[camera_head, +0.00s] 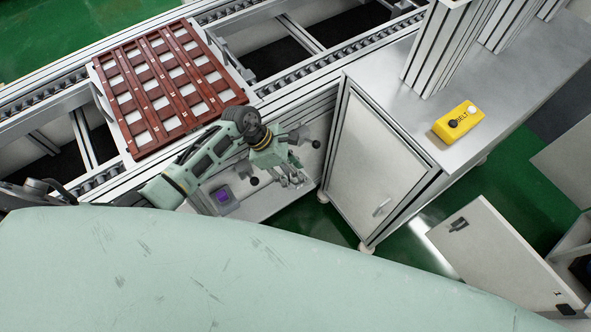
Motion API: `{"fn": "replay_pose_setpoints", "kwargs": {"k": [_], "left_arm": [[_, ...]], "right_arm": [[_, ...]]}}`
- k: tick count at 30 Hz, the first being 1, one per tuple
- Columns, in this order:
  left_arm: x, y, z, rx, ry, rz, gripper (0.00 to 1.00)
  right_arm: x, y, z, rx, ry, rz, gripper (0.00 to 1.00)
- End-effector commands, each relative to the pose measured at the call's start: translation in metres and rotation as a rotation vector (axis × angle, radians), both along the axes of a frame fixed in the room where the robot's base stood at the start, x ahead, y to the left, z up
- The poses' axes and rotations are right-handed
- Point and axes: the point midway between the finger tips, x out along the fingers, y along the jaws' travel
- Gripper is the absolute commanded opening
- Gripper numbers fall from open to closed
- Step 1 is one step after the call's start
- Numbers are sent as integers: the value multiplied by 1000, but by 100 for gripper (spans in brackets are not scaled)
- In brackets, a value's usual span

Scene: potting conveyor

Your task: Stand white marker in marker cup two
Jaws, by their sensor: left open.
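I cannot make out a white marker or a marker cup in the head view. My left gripper (291,181) is open and looks empty. It hangs in front of the conveyor frame, just left of the white cabinet. My left arm comes in from the left, past the lower edge of the red-brown tray. My right gripper is not in view.
A red-brown slatted tray (146,48) with pale squares sits on the conveyor (292,78). A white cabinet (376,150) with a metal top stands right of my gripper. On it are a yellow belt button box (446,132) and upright metal posts (427,62). Green floor (307,216) shows below.

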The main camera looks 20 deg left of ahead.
Motion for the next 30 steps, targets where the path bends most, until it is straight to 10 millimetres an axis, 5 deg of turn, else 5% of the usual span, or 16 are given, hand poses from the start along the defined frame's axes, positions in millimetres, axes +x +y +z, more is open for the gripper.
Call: {"fn": "replay_pose_setpoints", "kwargs": {"k": [15, 30], "left_arm": [[-4, 55, 91, 2, -3, 1, 40], [-5, 63, 107, -1, -1, 1, 40]], "right_arm": [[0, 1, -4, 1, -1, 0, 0], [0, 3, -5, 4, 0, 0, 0]]}}
